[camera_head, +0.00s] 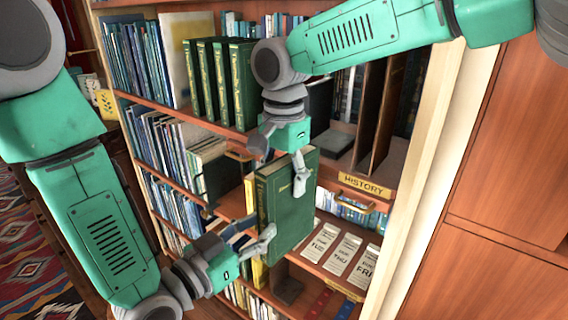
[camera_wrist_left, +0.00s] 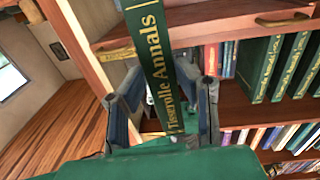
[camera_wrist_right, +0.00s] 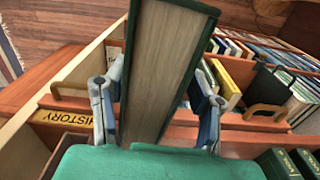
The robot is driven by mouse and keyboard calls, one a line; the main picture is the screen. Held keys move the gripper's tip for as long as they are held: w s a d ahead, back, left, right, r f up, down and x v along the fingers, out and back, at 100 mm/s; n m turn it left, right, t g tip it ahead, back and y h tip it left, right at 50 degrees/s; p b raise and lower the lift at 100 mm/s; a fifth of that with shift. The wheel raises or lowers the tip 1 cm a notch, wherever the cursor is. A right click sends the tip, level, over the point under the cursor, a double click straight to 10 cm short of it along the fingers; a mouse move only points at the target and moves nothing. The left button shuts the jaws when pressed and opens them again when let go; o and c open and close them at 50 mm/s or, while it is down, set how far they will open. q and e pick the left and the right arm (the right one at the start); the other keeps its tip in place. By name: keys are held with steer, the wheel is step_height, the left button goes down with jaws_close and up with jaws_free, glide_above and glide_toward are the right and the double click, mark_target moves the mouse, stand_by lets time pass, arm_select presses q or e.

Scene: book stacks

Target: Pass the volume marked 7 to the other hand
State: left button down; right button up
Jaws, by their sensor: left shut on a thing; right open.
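A thick green book (camera_head: 288,205) with gold spine lettering is held upright in front of the shelves. Its spine (camera_wrist_left: 160,62) reads "Tisserolle Annals" in the left wrist view; I cannot read a 7 on it. My left gripper (camera_head: 251,236) is shut on its lower spine side, one finger on each cover. My right gripper (camera_head: 279,166) is open around the upper part, from above. In the right wrist view the book's pale page edge (camera_wrist_right: 160,70) stands between the right fingers (camera_wrist_right: 157,100), with gaps beside it.
Several matching green volumes (camera_head: 218,82) stand on the upper shelf. A HISTORY label (camera_head: 364,186) marks a shelf edge behind the held book. Day cards (camera_head: 342,254) lie on a lower shelf. A cream upright (camera_head: 425,170) and wood panel (camera_head: 510,190) bound the right side.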

arm_select(q)
steer(key=shift+r, duration=0.1)
arm_select(e)
jaws_close()
arm_select(q)
steer(key=c, duration=1.1)
jaws_free()
steer(key=shift+d, duration=0.1)
steer(key=shift+c, duration=0.2)
arm_select(e)
steer(key=shift+a, duration=0.1)
